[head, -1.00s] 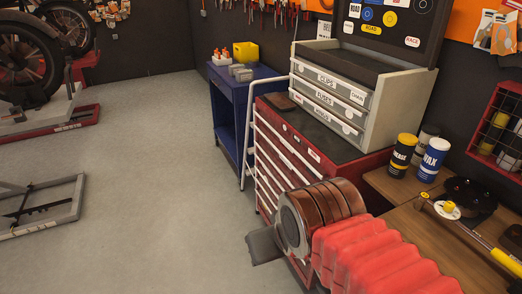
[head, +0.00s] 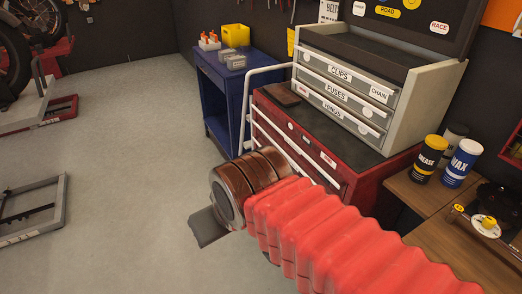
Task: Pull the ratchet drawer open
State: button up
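The red tool cabinet (head: 345,178) stands right of centre, with white drawer handles down its front. Its upper drawers (head: 300,146) look shut. I cannot read their small labels, so I cannot tell which is the ratchet drawer. My arm, with red bellows and a brown banded wrist, reaches across from the lower right and hides the lower drawers. A grey plate-like part of my gripper (head: 208,228) shows past the wrist, over the floor left of the cabinet and apart from the visible drawer fronts. Its fingers cannot be made out, and I see nothing held.
A blue cart (head: 215,85) stands behind to the left. Wax (head: 461,163) and grease (head: 428,158) cans stand on a wooden bench (head: 420,192) at right. The left floor is open beside a grey frame (head: 62,208).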

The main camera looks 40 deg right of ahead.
aim_at(301, 169)
jog(key=u, duration=0.3)
jog(key=i, duration=1.2)
jog(key=u, duration=0.25)
